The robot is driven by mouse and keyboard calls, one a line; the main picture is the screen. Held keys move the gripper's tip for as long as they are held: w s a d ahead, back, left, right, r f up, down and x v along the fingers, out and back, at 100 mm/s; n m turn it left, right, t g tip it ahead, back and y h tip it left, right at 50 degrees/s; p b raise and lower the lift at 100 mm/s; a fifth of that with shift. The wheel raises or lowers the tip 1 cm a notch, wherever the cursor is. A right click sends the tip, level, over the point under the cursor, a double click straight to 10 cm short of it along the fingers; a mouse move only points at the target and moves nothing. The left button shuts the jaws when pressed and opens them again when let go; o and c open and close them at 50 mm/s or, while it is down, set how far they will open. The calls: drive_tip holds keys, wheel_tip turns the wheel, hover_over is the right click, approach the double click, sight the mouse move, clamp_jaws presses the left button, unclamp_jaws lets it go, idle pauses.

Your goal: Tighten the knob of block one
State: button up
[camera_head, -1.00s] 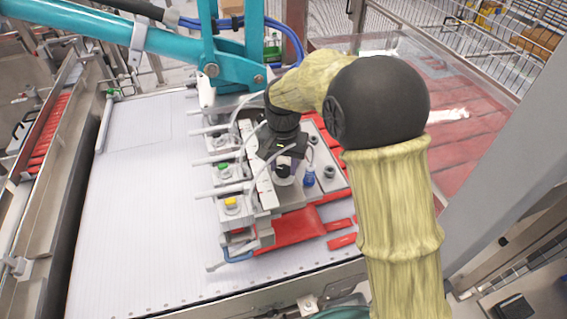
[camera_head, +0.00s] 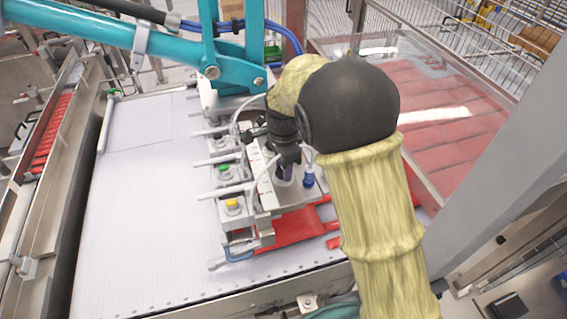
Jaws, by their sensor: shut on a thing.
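The vacuum picker's metal blocks stand in a row on the white slatted table, under the teal arm. One block (camera_head: 232,207) at the near end carries a yellow button, and another (camera_head: 225,174) behind it carries a green button. My gripper (camera_head: 285,175) points down over the right side of the blocks. It is shut on a small part there, which looks like a knob, but my wrist and fingers hide most of it. A blue fitting (camera_head: 309,179) stands just right of my gripper. I cannot tell which block is block one.
Red packs (camera_head: 295,228) lie under and beside the blocks. Thin metal rods stick out to the left of the blocks. The teal arm (camera_head: 150,45) with blue hoses crosses behind. The left part of the white table (camera_head: 140,220) is clear.

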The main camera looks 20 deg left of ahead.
drive_tip(key=shift+r+m, duration=0.15)
drive_tip(key=shift+m, duration=0.35)
drive_tip(key=shift+w, duration=0.1)
drive_tip(key=o, duration=1)
wheel_tip(320, 180, up, 17)
drive_tip(key=b, duration=0.3)
drive_tip(key=shift+r, duration=0.15)
